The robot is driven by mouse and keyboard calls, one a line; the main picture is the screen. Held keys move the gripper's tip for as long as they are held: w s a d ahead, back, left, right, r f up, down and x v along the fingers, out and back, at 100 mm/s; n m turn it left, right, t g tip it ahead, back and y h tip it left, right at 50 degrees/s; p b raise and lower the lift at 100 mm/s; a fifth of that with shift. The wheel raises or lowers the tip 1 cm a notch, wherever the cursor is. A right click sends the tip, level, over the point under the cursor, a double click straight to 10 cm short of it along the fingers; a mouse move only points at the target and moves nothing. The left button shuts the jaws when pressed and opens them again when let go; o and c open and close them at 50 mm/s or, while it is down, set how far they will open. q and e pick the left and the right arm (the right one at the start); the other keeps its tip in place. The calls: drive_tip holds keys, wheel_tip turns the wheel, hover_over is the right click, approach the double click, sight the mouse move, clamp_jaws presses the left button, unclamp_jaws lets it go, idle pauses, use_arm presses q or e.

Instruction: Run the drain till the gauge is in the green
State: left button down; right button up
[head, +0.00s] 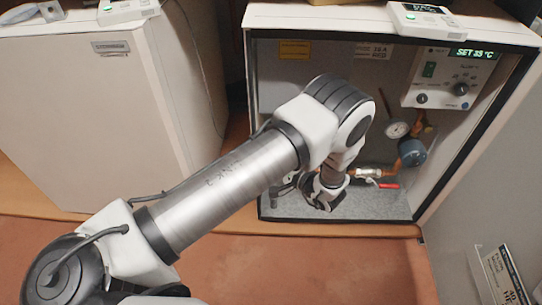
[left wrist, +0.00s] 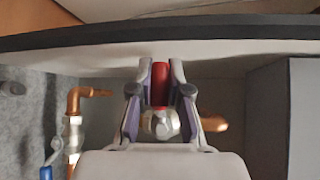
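My left arm reaches into the open heat pump cabinet. My left gripper (head: 325,196) is low inside, near the cabinet floor. In the left wrist view its fingers (left wrist: 161,85) are closed on both sides of a red handle (left wrist: 160,80), with a metal valve body (left wrist: 160,124) behind it. My arm hides this valve in the head view. The round pressure gauge (head: 397,129) is on the pipework at the right; its needle and coloured zones are too small to read. My right gripper is not in view.
A second red-handled valve (head: 388,186) sits right of my gripper, below a blue-grey vessel (head: 412,153). A closed white unit (head: 100,110) stands left.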

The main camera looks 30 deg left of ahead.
use_arm(q)
drive_tip(key=shift+n+h+p, duration=0.3)
drive_tip(key=shift+p, duration=0.7)
drive_tip(key=n+h+p, duration=0.1)
drive_tip(key=p, duration=0.1)
drive_tip(key=f+h+p, duration=0.1)
drive_tip(key=p, duration=0.2)
drive_tip(key=shift+d+f+n+h, duration=0.1)
drive_tip(key=shift+d+n+h, duration=0.05)
drive_tip(key=shift+n+h, duration=0.2)
drive_tip(key=shift+w+d+f+n+t+h+p, duration=0.15)
drive_tip(key=shift+f+n+t+h+p, duration=0.1)
drive_tip(key=shift+f+n+h+p, duration=0.45)
drive_tip(key=shift+w+d+f+n+t+h+p, duration=0.2)
drive_tip(key=shift+h+p, duration=0.25)
drive_tip(key=shift+p, duration=0.4)
drive_tip(key=shift+s, duration=0.1)
drive_tip(key=c, duration=1.1)
unclamp_jaws()
